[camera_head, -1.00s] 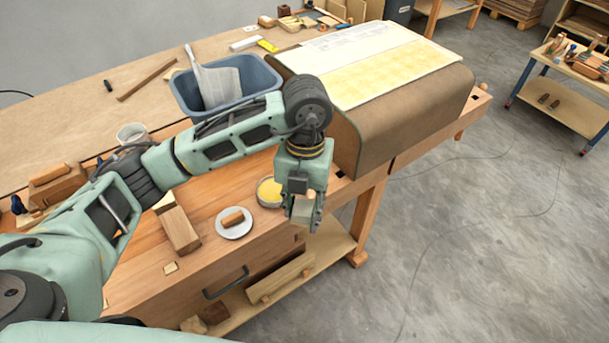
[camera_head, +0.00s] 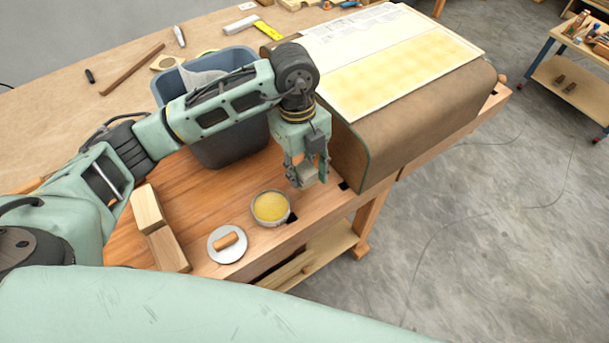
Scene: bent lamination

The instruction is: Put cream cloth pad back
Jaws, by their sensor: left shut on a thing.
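My left gripper (camera_head: 308,180) points down and is shut on a small cream thing, which looks like the cream cloth pad (camera_head: 308,173). The fingers hide most of the pad. The gripper is beside the brown curved form, behind and to the right of a round open tin (camera_head: 270,208) with yellow contents. I cannot tell how high the pad is above the bench. My right gripper is not in view.
A round lid with a wooden knob (camera_head: 228,243) lies by the tin. Wooden blocks (camera_head: 158,226) lie to its left. A blue-grey bin (camera_head: 222,148) stands behind my arm. The brown curved form (camera_head: 425,112) carries a cream and yellow sheet (camera_head: 405,67).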

